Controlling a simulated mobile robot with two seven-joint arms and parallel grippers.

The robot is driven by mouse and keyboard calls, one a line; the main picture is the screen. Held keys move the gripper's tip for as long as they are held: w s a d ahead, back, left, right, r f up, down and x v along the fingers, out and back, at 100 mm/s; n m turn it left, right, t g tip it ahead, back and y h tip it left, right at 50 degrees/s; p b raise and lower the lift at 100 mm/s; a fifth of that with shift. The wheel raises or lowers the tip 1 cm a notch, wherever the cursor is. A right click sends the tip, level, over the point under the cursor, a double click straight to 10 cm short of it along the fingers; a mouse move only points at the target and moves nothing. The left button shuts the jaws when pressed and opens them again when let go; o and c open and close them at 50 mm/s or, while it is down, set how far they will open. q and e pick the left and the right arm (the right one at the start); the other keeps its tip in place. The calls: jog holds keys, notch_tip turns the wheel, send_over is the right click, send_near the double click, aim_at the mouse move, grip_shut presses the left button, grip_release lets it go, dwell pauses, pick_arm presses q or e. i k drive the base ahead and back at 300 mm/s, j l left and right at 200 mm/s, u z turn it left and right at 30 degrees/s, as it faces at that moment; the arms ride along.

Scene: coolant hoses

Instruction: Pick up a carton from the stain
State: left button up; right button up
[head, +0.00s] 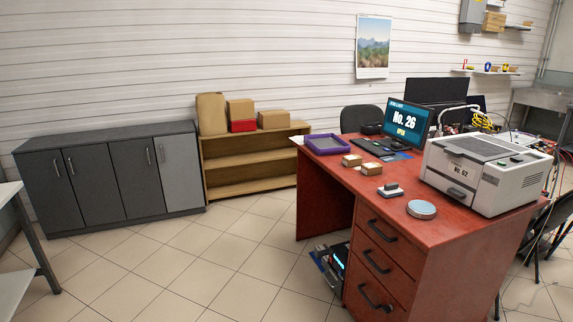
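Two small tan cartons, one (352,160) and another (371,169), lie on the red-brown desk (455,215) in front of the keyboard. Larger brown cartons stand on the low wooden shelf (250,166): a tall one (211,114), one (240,109) on top of a red box (243,126), and a flatter one (273,119). I cannot make out a stain on the desk or the floor. Neither of my grippers is in view.
A purple tray (325,144), a monitor (407,121), a grey printer-like machine (480,173), a small stamp-like item (390,189) and a round tin (421,209) crowd the desk. Grey cabinets (110,175) stand left. A device (329,265) lies by the desk. The tiled floor (170,265) left is clear.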

aim_at(353, 160)
jog(key=i+u, duration=0.15)
jog(key=i, duration=1.25)
jog(key=i+j+z, duration=0.1)
jog(key=i+z, duration=0.15)
jog(key=i, duration=0.35)
jog(key=i+j+z, duration=0.25)
jog(key=i, duration=0.4)
